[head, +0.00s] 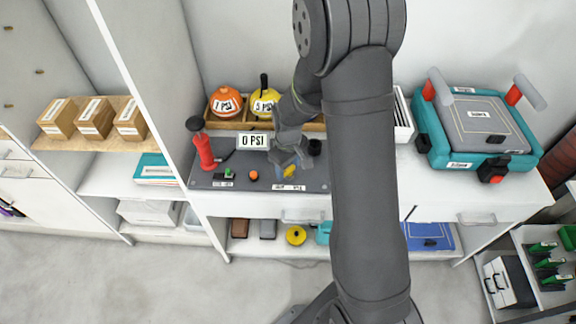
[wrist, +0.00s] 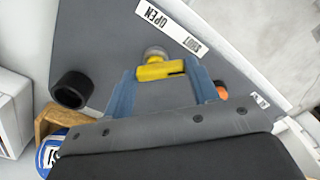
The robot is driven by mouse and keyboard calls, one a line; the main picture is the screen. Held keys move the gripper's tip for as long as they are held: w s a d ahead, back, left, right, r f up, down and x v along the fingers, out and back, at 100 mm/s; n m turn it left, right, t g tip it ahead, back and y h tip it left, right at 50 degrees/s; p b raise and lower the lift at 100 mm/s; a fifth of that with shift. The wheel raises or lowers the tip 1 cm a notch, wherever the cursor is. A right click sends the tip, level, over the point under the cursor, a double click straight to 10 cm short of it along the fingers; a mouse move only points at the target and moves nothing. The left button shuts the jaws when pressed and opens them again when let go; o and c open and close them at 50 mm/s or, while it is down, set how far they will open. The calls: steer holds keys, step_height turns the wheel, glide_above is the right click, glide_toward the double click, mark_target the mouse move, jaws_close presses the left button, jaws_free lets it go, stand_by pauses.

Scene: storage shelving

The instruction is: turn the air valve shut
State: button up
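The air valve's yellow handle (wrist: 160,70) sits on a round metal stem on the grey panel (wrist: 100,40). A white label (wrist: 172,28) beside it reads OPEN at one end and SHUT at the other; the handle lies crosswise in the wrist view. My gripper (wrist: 161,68) is over the valve with its fingers apart, one near each end of the handle. I cannot tell whether they touch it. In the head view my gripper (head: 291,163) is low over the panel and partly hides the yellow handle (head: 289,173).
A red pump-like handle (head: 205,150) stands at the panel's left, with green and orange buttons (head: 253,175) on the panel. A black knob (wrist: 71,90) is near the valve. Orange and yellow balls (head: 227,101) sit in a wooden tray behind. A teal case (head: 480,130) is right.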

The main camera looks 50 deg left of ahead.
steer(key=c, duration=0.4)
steer(key=shift+c, duration=0.2)
steer(key=shift+m, duration=0.5)
steer(key=o, duration=1)
steer(key=shift+c, duration=0.2)
